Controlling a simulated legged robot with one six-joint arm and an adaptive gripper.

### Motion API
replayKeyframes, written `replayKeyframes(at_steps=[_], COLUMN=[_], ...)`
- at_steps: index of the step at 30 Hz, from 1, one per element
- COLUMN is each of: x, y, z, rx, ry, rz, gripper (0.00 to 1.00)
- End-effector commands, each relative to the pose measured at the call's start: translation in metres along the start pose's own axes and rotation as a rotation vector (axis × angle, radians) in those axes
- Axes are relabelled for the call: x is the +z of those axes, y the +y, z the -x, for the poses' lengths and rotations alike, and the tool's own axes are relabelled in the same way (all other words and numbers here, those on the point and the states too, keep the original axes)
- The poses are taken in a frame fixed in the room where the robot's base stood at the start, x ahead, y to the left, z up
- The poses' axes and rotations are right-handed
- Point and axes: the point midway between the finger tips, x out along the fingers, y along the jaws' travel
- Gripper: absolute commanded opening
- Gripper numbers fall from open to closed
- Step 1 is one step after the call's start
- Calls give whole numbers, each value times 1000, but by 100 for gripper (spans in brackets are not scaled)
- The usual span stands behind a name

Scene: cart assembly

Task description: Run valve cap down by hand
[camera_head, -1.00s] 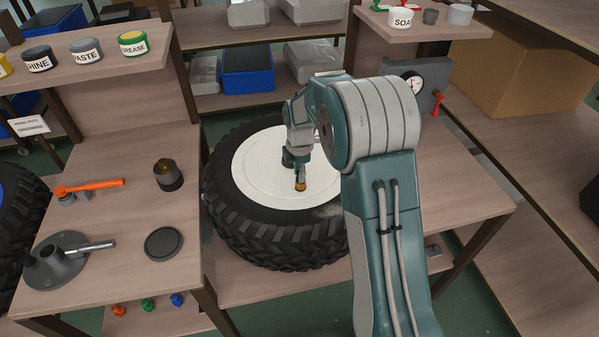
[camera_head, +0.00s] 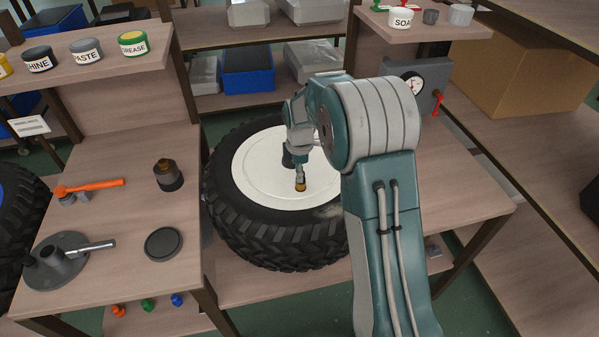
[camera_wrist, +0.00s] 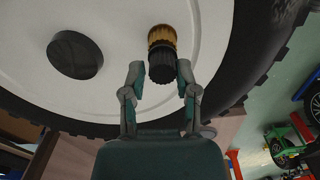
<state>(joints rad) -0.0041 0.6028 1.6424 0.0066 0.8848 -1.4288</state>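A brass valve (camera_head: 300,187) stands on the white wheel disc of a big black tyre, and it shows in the wrist view (camera_wrist: 162,37). A ribbed black cap (camera_wrist: 162,68) sits in line with the brass part, on the side nearer the wrist camera. My gripper (camera_wrist: 160,72) has its two fingers on either side of the cap, with what looks like a narrow gap at each side. In the head view my gripper (camera_head: 300,173) is just above the brass part. Contact between fingers and cap cannot be made out.
A dark round knob (camera_wrist: 75,54) stands on the white disc (camera_head: 262,170) beside the valve. The tyre (camera_head: 270,246) rests at the workbench. The left table (camera_head: 120,225) holds an orange-handled tool (camera_head: 90,187), a dark disc (camera_head: 163,243) and a dark cup (camera_head: 169,178). A gauge (camera_head: 412,83) stands at right.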

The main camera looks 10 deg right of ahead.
Motion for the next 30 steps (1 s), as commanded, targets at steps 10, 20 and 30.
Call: replayKeyframes(at_steps=[10,20,30], x=[0,6,6], y=[-2,-4,-4], z=[0,0,0], rx=[-3,-5,-8], ry=[-1,-1,1], rz=[1,1,343], gripper=[54,54,54])
